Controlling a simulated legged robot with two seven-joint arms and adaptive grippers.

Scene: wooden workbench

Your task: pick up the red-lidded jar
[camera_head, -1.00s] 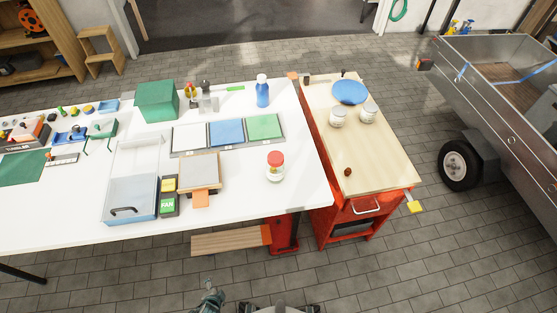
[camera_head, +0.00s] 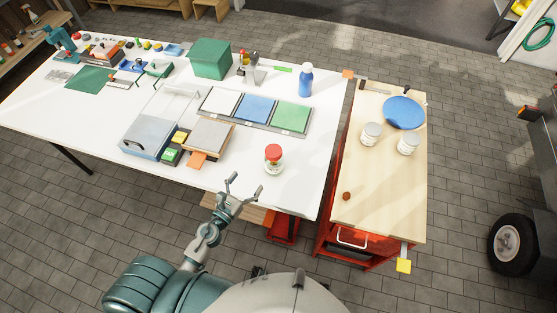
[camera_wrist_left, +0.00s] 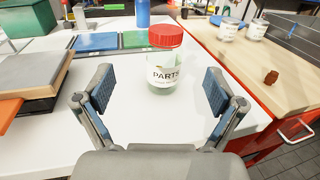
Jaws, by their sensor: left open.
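The red-lidded jar (camera_head: 273,158) stands upright on the white table near its front right part. In the left wrist view the jar (camera_wrist_left: 164,66) is clear glass with a red lid and a label reading PARTS. My left gripper (camera_head: 240,184) is open and empty at the table's front edge, a little short of the jar and to its left in the head view. In the left wrist view its two fingers (camera_wrist_left: 160,92) are spread wide, with the jar beyond and between them, apart from both. My right gripper does not show.
A grey board with white, blue and green panels (camera_head: 256,109) lies behind the jar. A blue bottle (camera_head: 306,80) stands at the back. A box with an orange tab (camera_head: 197,159) is to the left.

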